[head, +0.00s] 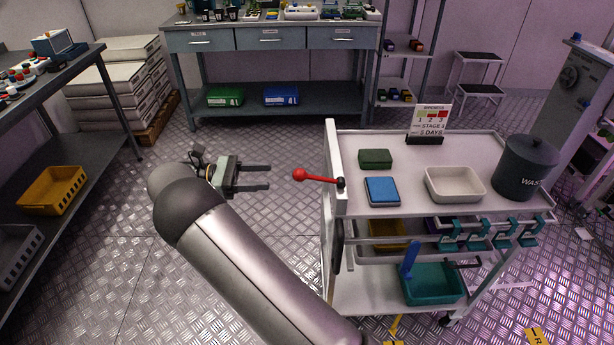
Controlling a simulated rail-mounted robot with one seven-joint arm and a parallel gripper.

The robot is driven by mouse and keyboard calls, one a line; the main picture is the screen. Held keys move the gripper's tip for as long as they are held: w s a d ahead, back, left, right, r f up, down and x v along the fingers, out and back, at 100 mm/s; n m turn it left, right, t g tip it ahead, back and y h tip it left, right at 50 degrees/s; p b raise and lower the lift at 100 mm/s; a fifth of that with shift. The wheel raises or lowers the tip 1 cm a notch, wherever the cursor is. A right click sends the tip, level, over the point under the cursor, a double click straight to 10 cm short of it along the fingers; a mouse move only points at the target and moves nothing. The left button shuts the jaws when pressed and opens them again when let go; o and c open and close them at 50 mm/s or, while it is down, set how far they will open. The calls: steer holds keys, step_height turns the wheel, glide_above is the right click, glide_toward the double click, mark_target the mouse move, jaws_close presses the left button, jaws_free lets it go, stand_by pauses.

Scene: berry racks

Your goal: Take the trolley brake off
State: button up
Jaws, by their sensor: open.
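The trolley (398,202) stands right of centre, with a pale top and lower shelves. A lever with a red ball knob (300,174) sticks out to the left from the trolley's left upright; it is likely the brake lever, though no label on it can be read. My gripper (268,178) is open and empty, its two fingers pointing right at the knob. The fingertips are a short gap left of the knob and do not touch it. The trolley's wheels are mostly hidden.
On the trolley top are a green box (375,159), a blue pad (382,190), a white tray (455,197), a stage sign (430,126) and a dark waste bin (526,168). A workbench (270,40) stands behind and a shelf rack (60,130) at left. The floor between is clear.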

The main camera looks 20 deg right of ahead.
mark_target(307, 174)
steer(key=x, duration=1.1)
steer(key=shift+s+d+p, duration=0.15)
steer(key=shift+d+p, duration=0.25)
steer(key=shift+c, duration=0.3)
jaws_close()
steer(key=shift+r, duration=0.15)
